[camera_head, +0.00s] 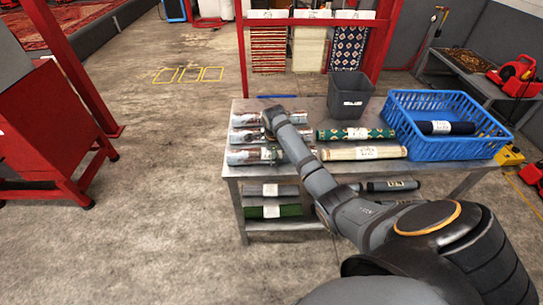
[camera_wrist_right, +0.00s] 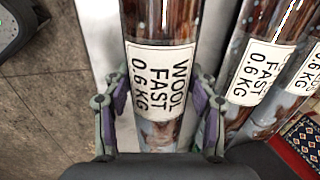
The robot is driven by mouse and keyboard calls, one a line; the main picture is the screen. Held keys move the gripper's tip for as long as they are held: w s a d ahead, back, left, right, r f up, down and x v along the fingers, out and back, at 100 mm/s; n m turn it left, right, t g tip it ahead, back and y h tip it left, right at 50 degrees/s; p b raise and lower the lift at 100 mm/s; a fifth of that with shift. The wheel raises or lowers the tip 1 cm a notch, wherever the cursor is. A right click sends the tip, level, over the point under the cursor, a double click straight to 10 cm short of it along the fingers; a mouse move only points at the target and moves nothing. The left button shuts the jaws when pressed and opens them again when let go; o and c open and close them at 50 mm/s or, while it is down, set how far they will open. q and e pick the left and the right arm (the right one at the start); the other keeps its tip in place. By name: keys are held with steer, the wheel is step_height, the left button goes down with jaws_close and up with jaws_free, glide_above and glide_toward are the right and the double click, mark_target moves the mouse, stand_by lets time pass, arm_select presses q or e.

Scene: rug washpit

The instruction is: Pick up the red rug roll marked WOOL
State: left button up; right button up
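Several similar reddish-brown rolls in shiny pale wrapping lie at the left end of the metal table. In the right wrist view one WOOL roll (camera_wrist_right: 160,25), labelled "WOOL FAST 0.6 KG", lies between the fingers of my right gripper (camera_wrist_right: 158,98). It appears to be the front roll (camera_head: 248,157) in the head view. The gripper is open, with one finger on each side of the roll; firm contact is not visible. Two neighbouring rolls with like labels lie to its right in the wrist view. In the head view my right arm partly covers the rolls. My left gripper is not in view.
The metal table (camera_head: 236,172) also holds a green roll (camera_head: 328,134), a cream roll (camera_head: 345,154), a grey bin (camera_head: 349,96) and a blue crate (camera_head: 480,147) with a dark roll (camera_head: 440,127). More rolls lie on the shelf below. Open floor lies left.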

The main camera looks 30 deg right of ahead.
jaws_close()
steer(key=shift+w, duration=0.1)
steer(key=shift+r, duration=0.6)
steer(key=shift+d+v, duration=0.1)
steer(key=shift+v, duration=0.5)
steer(key=shift+d+v, duration=0.15)
steer(key=shift+v, duration=0.5)
steer(key=s+r+p, duration=0.1)
steer(key=s+r, duration=0.8)
steer(key=s, duration=0.4)
steer(key=shift+s+d+r, duration=0.2)
steer(key=shift+s+d, duration=0.1)
steer(key=shift+d, duration=0.2)
